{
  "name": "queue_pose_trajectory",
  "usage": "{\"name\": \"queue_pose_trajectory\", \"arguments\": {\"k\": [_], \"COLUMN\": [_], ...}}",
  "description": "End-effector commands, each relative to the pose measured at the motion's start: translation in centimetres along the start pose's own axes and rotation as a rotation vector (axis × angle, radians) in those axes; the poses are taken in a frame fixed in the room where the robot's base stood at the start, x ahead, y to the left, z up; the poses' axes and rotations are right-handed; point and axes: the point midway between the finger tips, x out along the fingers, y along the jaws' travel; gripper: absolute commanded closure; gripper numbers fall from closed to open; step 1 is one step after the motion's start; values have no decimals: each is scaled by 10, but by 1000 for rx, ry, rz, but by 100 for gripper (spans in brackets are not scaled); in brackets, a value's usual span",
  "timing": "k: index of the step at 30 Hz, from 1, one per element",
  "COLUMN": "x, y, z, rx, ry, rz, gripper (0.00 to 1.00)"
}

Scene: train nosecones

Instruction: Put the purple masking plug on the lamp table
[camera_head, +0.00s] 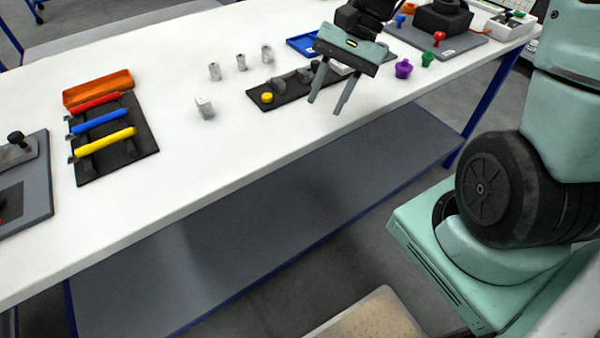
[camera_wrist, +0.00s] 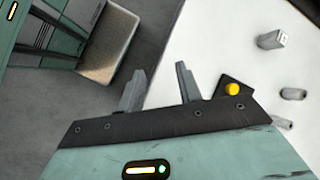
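The purple masking plug (camera_head: 403,69) stands on the white table (camera_head: 180,210) at the right, near the front edge. It does not show in the wrist view. My gripper (camera_head: 325,103) is open and empty, above the table's front edge and to the left of the purple plug. Its two fingers also show apart in the wrist view (camera_wrist: 158,88), with floor and table edge beyond them. I cannot tell which surface is the lamp table.
A green plug (camera_head: 427,59) and a red plug (camera_head: 439,38) stand close to the purple one. Several grey metal parts (camera_head: 241,62) stand at mid-table. A rack holds coloured rolls (camera_head: 101,122) at left.

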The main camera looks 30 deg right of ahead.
Motion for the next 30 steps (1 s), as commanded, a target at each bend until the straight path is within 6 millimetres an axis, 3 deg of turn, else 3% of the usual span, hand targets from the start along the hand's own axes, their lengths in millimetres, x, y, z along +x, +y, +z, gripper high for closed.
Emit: {"name": "queue_pose_trajectory", "arguments": {"k": [1,6,12,15,21,30], "x": [12,44,68,76,82,82], "y": [-5,-5,6,12,19,20], "z": [23,83,142,162,181,182], "rx": [-133,-561,-1061,-1254,-1452,-1468], "ry": [19,82,142,162,183,184], "rz": [69,259,425,475,518,522], "gripper": [65,65,65,65,65,65]}}
